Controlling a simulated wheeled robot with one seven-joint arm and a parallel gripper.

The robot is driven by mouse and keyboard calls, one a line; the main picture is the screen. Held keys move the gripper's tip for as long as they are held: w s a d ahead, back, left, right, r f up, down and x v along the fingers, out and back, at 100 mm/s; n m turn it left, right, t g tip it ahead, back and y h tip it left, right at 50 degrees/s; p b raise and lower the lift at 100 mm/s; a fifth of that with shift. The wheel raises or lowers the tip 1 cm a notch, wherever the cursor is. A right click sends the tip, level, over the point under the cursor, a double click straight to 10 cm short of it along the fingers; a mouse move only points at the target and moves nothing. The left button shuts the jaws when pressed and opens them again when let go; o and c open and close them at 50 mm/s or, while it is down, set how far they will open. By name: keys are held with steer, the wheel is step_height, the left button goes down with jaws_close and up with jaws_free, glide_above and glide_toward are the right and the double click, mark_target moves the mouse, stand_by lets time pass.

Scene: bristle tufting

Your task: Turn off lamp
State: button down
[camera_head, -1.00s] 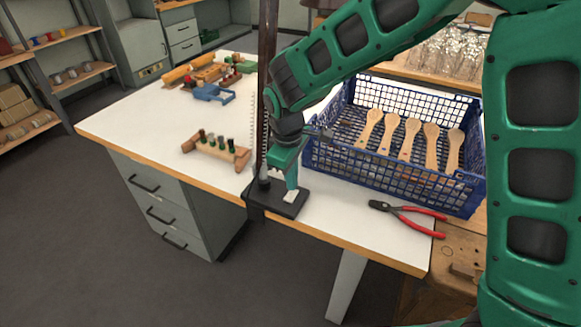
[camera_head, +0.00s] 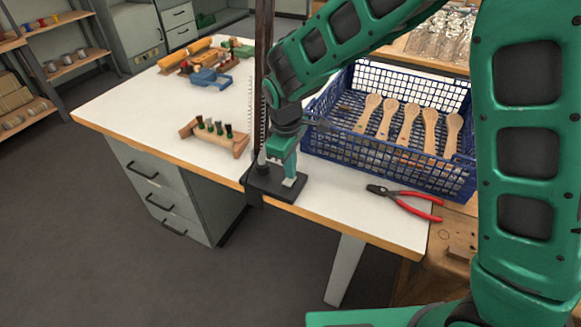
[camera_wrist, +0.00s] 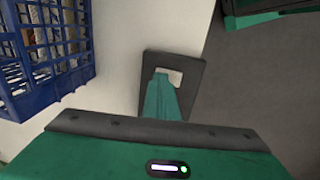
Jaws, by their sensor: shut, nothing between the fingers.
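A dark lamp post (camera_head: 262,75) rises from a flat black base (camera_head: 262,182) at the front edge of the white table. The lamp's head is out of view, and I cannot tell whether it is lit. The base also shows in the wrist view (camera_wrist: 190,100). My green gripper (camera_head: 288,174) points down over the base, close beside the post, with its fingers shut and empty. In the wrist view the fingertips (camera_wrist: 164,78) overlap a small pale patch on the base. I cannot tell whether the patch is a switch, or whether the fingers touch it.
A blue mesh crate (camera_head: 390,155) with several wooden brush handles (camera_head: 408,125) stands right of the gripper. Red-handled pliers (camera_head: 405,202) lie in front of it. A wooden block with dark tufts (camera_head: 213,138) is to the left. The table's left front is clear.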

mark_target(285, 184)
steer(key=shift+s+f, duration=0.1)
steer(key=shift+s, duration=0.1)
steer(key=shift+s+a, duration=0.3)
steer(key=shift+s, duration=0.25)
steer(key=shift+r, duration=0.2)
step_height(285, 184, up, 14)
steer(key=s, duration=0.1)
steer(key=shift+s+a+f, duration=0.15)
steer(key=shift+a, duration=0.25)
steer(key=shift+d, duration=0.1)
